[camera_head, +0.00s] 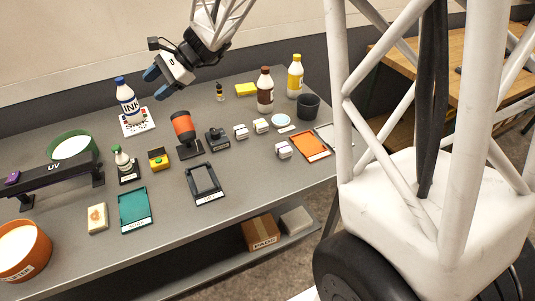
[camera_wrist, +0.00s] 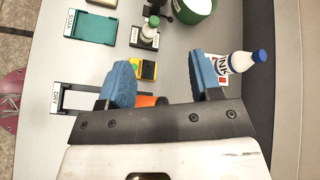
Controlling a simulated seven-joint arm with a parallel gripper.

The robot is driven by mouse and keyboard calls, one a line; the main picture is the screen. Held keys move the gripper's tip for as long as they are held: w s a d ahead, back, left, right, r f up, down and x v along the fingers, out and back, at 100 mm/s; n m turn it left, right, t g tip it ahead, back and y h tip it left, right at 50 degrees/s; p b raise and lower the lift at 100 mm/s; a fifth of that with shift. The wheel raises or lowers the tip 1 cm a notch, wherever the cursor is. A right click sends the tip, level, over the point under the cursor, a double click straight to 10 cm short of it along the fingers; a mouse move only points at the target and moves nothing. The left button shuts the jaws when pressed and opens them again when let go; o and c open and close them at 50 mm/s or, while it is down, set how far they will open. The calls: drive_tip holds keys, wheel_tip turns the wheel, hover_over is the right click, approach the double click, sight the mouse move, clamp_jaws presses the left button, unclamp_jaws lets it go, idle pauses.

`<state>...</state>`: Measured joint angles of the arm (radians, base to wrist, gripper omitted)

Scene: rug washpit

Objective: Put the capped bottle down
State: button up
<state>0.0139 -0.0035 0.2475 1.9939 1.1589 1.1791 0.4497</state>
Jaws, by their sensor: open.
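A white bottle with a blue cap and an INK label (camera_head: 128,104) stands upright on a white patterned card (camera_head: 138,127) at the back left of the grey table. My gripper (camera_head: 155,68) is above the table, up and to the right of this bottle. Its blue fingers are apart with nothing between them. In the wrist view my gripper (camera_wrist: 163,75) has the ink bottle (camera_wrist: 240,62) just beyond its right finger, which may overlap the bottle's base. A smaller green-capped bottle (camera_head: 122,159) stands on a dark base farther forward; it also shows in the wrist view (camera_wrist: 149,29).
An orange-and-black device (camera_head: 184,131) stands mid-table. A dark UV bar (camera_head: 52,176), green bowl (camera_head: 72,146) and orange pot (camera_head: 20,250) are left.

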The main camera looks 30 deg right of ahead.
drive_tip(key=s+d+n+h, duration=0.4)
drive_tip(key=s, duration=0.8)
drive_tip(key=s+d+n+t+h, duration=0.1)
drive_tip(key=s+d+n+h, duration=0.3)
drive_tip(key=s, duration=0.8)
drive_tip(key=s+d+n+h, duration=0.3)
drive_tip(key=s+d, duration=0.3)
drive_tip(key=s, duration=0.6)
drive_tip(key=shift+s+d+n+h, duration=0.25)
drive_tip(key=shift+s+n+h, duration=0.15)
drive_tip(key=shift+n, duration=0.3)
drive_tip(key=shift+r, duration=0.1)
drive_tip(key=c, duration=0.5)
drive_tip(key=shift+w, duration=0.1)
